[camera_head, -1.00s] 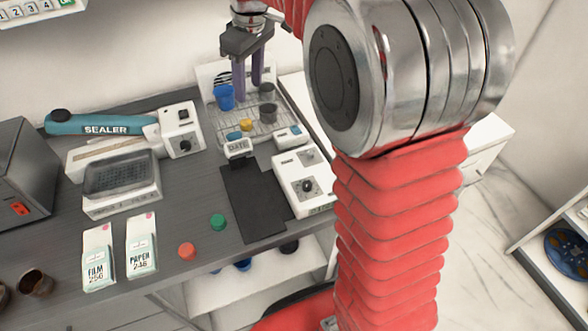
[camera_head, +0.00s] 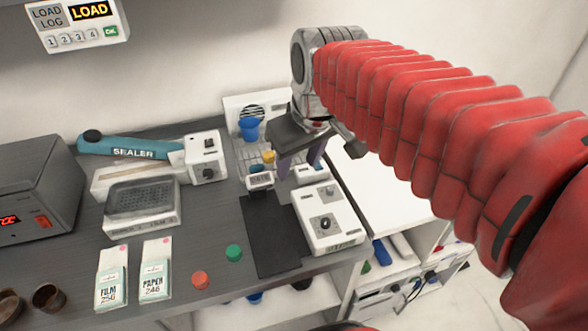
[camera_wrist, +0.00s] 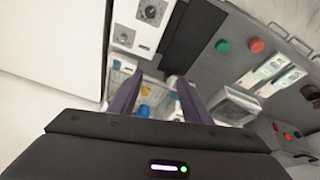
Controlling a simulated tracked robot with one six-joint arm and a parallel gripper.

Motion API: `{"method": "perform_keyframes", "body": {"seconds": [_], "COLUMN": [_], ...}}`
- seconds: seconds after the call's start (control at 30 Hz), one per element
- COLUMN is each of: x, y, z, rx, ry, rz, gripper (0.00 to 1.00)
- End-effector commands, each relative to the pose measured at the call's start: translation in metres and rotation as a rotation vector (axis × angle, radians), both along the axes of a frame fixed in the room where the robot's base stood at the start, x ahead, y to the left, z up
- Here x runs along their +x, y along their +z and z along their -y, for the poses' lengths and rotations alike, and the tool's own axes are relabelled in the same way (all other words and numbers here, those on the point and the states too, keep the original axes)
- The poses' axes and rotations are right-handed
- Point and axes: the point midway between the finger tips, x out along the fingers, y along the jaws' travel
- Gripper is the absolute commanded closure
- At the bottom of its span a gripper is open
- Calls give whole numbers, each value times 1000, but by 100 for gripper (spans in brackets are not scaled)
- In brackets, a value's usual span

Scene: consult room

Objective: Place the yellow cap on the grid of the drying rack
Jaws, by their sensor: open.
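The yellow cap (camera_head: 268,157) is small and shows within the area of the wire drying rack (camera_head: 243,158), in front of the blue cup (camera_head: 249,129). I cannot tell whether it touches the grid. A small blue item (camera_head: 256,168) sits just in front of it. My gripper (camera_head: 298,168) is open and empty, with purple fingers pointing down over the right part of the rack, to the right of the cap. In the wrist view the yellow cap (camera_wrist: 144,111) shows between the fingers of my gripper (camera_wrist: 157,78). My gripper hides the rack's right part in the head view.
A white dial box (camera_head: 325,222) and a dark mat (camera_head: 270,235) lie in front of the rack. A small display (camera_head: 260,181) stands at its front edge. A green cap (camera_head: 233,253) and an orange-red cap (camera_head: 200,280) lie on the counter. The sealer (camera_head: 130,147) stands left.

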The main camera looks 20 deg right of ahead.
Motion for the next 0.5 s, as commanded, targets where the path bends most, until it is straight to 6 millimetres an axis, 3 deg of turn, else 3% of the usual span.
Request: {"method": "perform_keyframes", "body": {"seconds": [0.5], "x": [-86], "y": [-41], "z": [1], "rx": [65], "ry": [-193], "rz": [109], "gripper": [56]}}
